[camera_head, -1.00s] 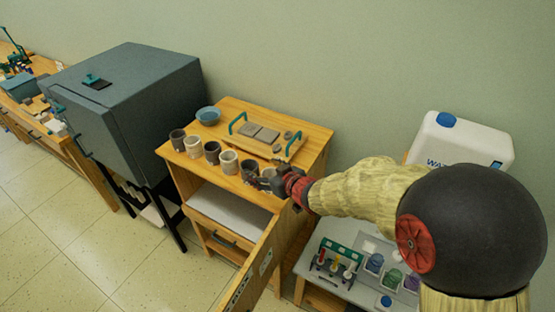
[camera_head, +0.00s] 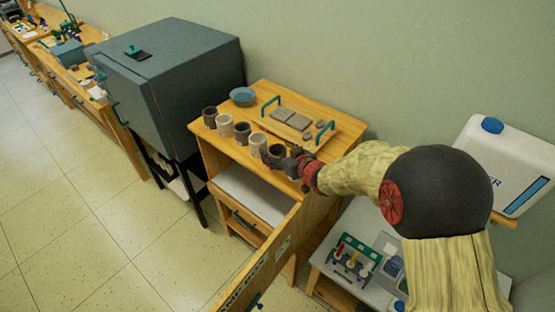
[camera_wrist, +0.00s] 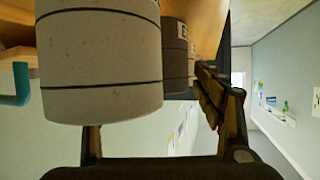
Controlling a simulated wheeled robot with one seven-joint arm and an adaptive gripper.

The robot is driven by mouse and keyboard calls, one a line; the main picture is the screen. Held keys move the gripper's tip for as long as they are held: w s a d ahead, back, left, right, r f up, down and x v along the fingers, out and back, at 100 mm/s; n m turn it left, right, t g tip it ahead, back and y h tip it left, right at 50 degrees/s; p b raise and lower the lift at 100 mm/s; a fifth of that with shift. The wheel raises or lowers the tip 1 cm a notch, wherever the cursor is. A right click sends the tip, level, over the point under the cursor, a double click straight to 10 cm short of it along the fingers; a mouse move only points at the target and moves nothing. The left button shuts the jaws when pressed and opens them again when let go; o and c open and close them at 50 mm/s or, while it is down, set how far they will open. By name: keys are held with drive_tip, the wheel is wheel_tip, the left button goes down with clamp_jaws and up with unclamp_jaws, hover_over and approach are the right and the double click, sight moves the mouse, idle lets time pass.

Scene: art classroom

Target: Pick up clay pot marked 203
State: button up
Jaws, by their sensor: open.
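Several clay pots stand in a row along the front of the wooden cart top, dark and pale ones alternating. In the head view they run from a dark pot (camera_head: 210,117) through a pale pot (camera_head: 258,145) to the end pot (camera_head: 277,151). My gripper (camera_head: 283,158) is at this right end, partly covering the end pot. In the wrist view, a pale grey pot (camera_wrist: 100,60) with dark bands looms close, near the left finger of my open gripper (camera_wrist: 158,125). A darker pot (camera_wrist: 174,50) with a partly visible label is behind it. I cannot read 203 on any pot.
A blue bowl (camera_head: 242,96) and a board with teal handles (camera_head: 325,132) and clay slabs lie behind the pots. A grey kiln (camera_head: 175,80) stands left of the cart. A wooden panel (camera_head: 262,262) juts forward. A white water container (camera_head: 500,165) is at right.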

drive_tip(key=c, duration=1.4)
drive_tip(key=shift+o, duration=0.2)
drive_tip(key=shift+r, duration=0.1)
